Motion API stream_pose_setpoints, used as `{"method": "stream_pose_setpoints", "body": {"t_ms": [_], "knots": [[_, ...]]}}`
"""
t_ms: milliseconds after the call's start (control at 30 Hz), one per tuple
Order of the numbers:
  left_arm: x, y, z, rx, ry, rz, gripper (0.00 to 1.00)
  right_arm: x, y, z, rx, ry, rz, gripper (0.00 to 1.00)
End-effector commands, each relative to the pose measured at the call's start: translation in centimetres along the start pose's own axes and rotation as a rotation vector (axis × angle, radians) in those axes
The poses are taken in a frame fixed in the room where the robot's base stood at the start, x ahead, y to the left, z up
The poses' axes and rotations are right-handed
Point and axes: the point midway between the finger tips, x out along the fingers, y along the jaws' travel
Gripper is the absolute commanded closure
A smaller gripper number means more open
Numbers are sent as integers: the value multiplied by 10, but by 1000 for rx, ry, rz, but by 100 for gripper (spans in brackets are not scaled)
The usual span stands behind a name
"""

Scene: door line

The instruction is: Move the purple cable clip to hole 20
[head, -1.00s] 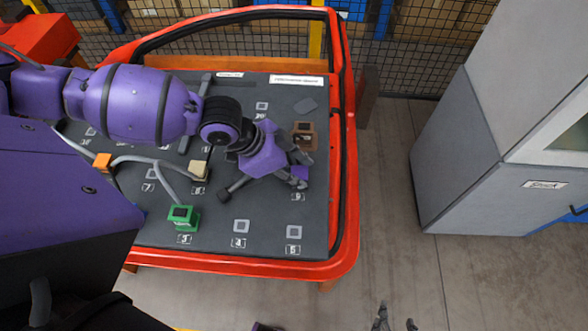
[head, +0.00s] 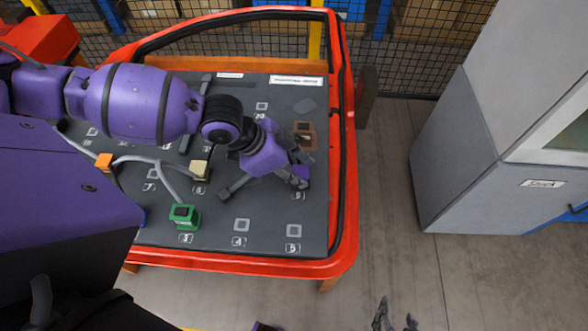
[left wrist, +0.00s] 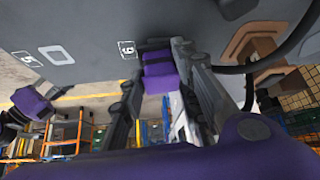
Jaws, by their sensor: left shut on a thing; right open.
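The purple cable clip (head: 304,173) is at the right side of the dark panel, just above label 9. In the left wrist view, the purple clip (left wrist: 159,74) sits between the fingers close to the panel, beside label 9. My left gripper (head: 299,180) is shut on it. I cannot tell whether the clip is still seated in its hole. A square hole (head: 262,106) near the panel's top has a small label that seems to read 20; it looks empty. My right gripper (head: 396,316) is open and empty at the bottom edge, away from the panel.
A brown clip (head: 304,136) stands just above the purple one. Green (head: 184,216), beige (head: 199,170) and orange (head: 104,162) clips with a grey cable are to the left. Holes 4 (head: 241,225) and 5 (head: 293,230) are empty. The red door frame (head: 343,200) surrounds the panel.

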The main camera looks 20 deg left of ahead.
Motion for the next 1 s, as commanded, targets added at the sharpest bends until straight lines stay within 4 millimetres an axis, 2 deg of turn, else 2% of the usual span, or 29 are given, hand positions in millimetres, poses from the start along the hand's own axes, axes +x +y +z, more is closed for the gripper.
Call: {"method": "stream_pose_setpoints", "body": {"t_ms": [333,1000], "knots": [[-4,-3,-2,2,-1,-7,100,-1,3,-3,-9,5,1,51],[-40,-4,-25,5,0,-11,100,-8,2,-52,-4,82,3,51]]}}
